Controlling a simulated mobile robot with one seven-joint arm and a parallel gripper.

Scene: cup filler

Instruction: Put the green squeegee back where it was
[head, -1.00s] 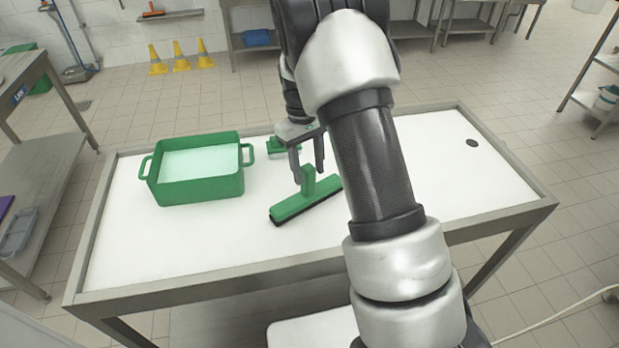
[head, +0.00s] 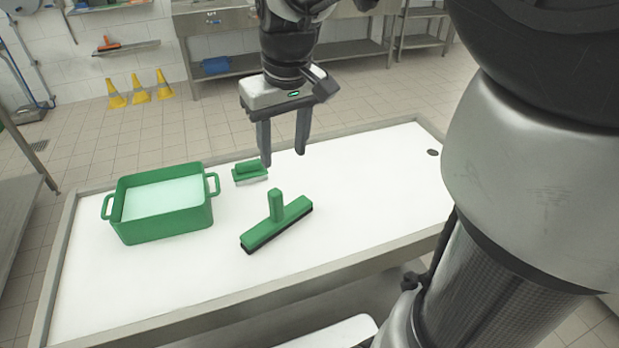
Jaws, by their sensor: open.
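The green squeegee (head: 276,222) lies on the white table top, its short handle sticking up and its black rubber edge toward the front left. My gripper (head: 284,160) is open and empty. It is above the table, up and slightly behind the squeegee's handle in the picture, with its two fingers pointing down and apart from the squeegee.
A green tub (head: 160,206) with pale liquid stands on the table's left. A small green brush (head: 249,171) lies behind the squeegee. The metal-rimmed table (head: 370,195) is clear on its right, apart from a dark round hole (head: 433,153). Yellow cones (head: 141,92) stand on the floor behind.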

